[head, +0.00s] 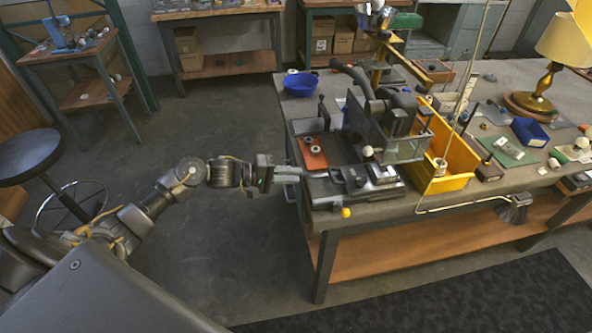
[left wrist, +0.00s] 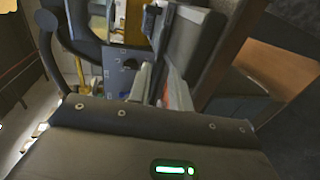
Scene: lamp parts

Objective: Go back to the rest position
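My left gripper (head: 299,175) reaches in from the left at the bench's left edge, beside the dark machine (head: 365,178). Its pale fingers lie close together, and I cannot tell whether there is a gap or whether they touch the machine. In the left wrist view the fingers (left wrist: 176,50) show at the top centre, with nothing clearly held between them. My right gripper is not in view.
The workbench (head: 460,200) is crowded: a yellow bin (head: 455,160), a blue bowl (head: 300,84), an orange plate with rings (head: 313,160) and a blue box (head: 530,132). A round stool (head: 28,155) stands at the left. The floor (head: 225,125) between stool and bench is clear.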

